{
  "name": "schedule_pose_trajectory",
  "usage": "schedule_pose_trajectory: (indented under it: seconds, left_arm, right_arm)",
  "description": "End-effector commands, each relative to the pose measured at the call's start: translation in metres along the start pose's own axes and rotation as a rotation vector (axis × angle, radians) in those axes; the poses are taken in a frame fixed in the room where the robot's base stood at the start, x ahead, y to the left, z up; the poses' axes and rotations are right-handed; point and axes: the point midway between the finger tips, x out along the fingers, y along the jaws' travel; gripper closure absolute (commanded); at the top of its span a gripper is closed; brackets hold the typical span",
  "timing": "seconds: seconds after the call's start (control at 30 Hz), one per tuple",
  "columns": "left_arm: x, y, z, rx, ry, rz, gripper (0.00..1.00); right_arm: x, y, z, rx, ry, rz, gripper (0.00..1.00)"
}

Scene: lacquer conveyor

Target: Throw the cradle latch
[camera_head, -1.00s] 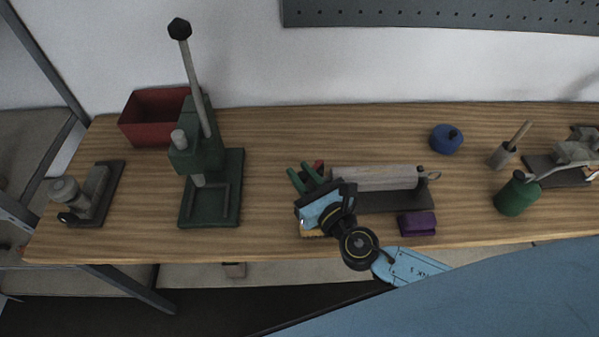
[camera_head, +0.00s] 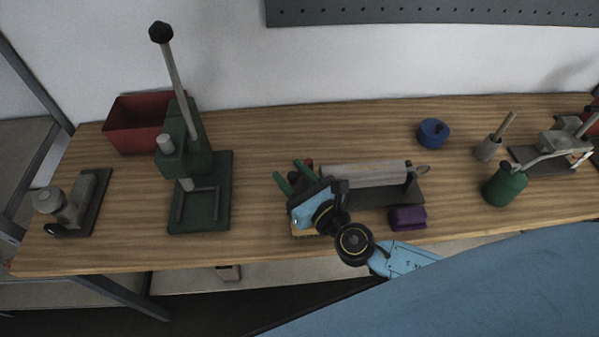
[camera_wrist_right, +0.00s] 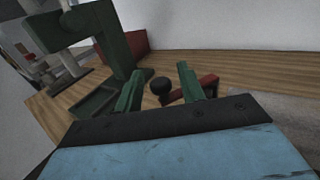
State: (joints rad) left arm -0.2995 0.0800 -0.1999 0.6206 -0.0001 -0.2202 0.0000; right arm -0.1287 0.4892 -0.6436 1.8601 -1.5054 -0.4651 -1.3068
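The cradle (camera_head: 390,198) is a dark base bearing a long pale grey roller (camera_head: 365,173), right of the middle of the head view. What looks like its latch shows in the right wrist view as a red bar (camera_wrist_right: 207,84) with a black ball knob (camera_wrist_right: 160,86). My right gripper (camera_head: 287,169) is at the cradle's left end, its green fingers apart. In the wrist view, the knob and part of the bar appear between the fingers of this gripper (camera_wrist_right: 160,70). I cannot tell whether they touch. My wrist hides much of the latch in the head view. My left gripper is out of view.
A green lever press (camera_head: 200,190) stands left of the gripper, before a red bin (camera_head: 137,124). A purple block (camera_head: 407,218) lies in front of the cradle. Bare wood lies between press and cradle.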

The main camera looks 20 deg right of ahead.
Motion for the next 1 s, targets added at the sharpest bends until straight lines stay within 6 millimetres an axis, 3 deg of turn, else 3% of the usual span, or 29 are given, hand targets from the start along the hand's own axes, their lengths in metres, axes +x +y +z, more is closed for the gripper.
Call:
schedule_pose_trajectory:
  seconds: [0.17,0.6,0.8,1.0]
  left_arm:
    - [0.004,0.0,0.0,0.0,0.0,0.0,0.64]
    - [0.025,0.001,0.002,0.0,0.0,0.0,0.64]
    - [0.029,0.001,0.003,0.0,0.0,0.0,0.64]
    - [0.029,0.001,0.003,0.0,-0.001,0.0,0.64]
  right_arm:
    - [-0.019,0.0,-0.002,0.0,0.003,0.0,0.61]
    - [-0.108,0.0,-0.003,-0.001,0.003,0.002,0.61]
    - [-0.129,0.0,-0.001,-0.002,0.002,0.001,0.61]
    - [-0.133,0.0,0.0,0.0,-0.001,0.0,0.61]
